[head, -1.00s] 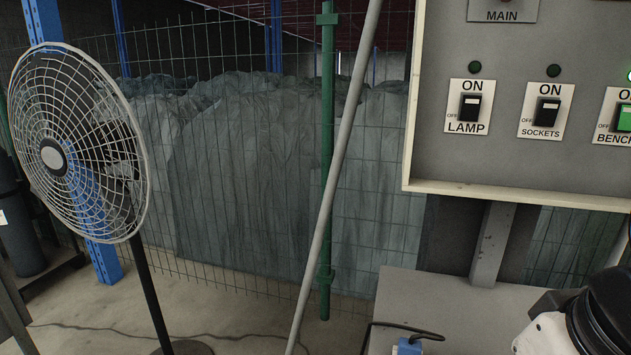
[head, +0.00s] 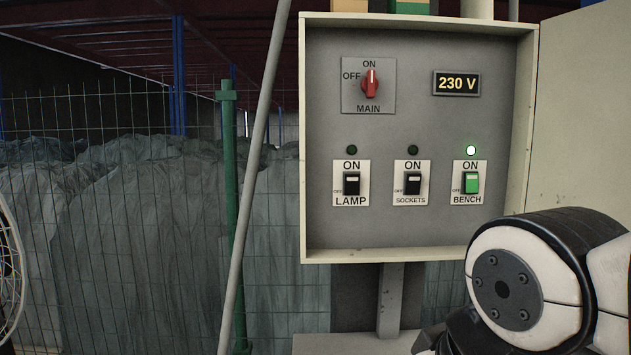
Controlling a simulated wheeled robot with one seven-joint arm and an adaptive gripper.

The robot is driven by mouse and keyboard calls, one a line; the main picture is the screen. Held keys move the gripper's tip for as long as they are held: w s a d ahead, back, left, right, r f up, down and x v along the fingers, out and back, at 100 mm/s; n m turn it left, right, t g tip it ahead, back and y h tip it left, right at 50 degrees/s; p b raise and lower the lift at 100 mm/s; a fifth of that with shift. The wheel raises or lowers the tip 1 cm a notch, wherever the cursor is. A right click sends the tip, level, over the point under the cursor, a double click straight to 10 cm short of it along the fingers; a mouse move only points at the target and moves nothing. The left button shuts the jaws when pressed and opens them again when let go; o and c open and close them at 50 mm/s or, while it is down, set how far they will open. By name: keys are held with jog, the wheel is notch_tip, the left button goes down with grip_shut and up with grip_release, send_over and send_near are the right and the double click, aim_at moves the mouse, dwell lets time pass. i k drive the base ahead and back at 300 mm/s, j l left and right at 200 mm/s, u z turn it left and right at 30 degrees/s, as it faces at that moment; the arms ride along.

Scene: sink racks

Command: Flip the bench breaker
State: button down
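The bench breaker (head: 471,183) is the rightmost of three switches in the open panel (head: 318,232). The lamp switch (head: 352,185) and the sockets switch (head: 412,185) are black, with dark lamps above. The red main knob (head: 371,83) points up to ON. The display (head: 456,83) reads 230 V. My arm stands at the lower right, below and right of the bench breaker. My gripper's fingertips are not in view.
The panel's door (head: 585,110) stands open on the right. A leaning grey pole (head: 254,160) and a green fence post (head: 229,170) are left of the panel. A fan (head: 10,270) shows at the left edge. Covered heaps (head: 140,230) lie behind the wire fence.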

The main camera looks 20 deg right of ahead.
aim_at(471, 179)
jog(key=z, duration=0.85)
